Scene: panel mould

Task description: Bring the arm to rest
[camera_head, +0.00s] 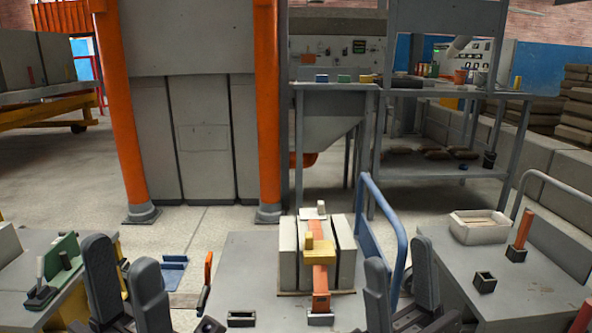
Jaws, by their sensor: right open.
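My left gripper (122,252) shows at the lower left, its two dark fingers upright and apart with nothing between them. My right gripper (398,250) shows at the lower right of centre, also open and empty, with its fingers pointing up. Between them, on the central table (246,262), stand grey mould panels (288,255) side by side. A yellow clamp-like piece (319,254) and an orange bar (320,282) lie over them. Both grippers are apart from the panels. The lower parts of both arms are cut off by the frame.
A left bench carries a green piece (62,258). The right bench (520,285) carries a pale tray (480,227), an orange post (524,230) and a small dark socket (484,282). A blue rail (384,222) rises beside the central table. Another dark socket (241,319) sits at its front.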

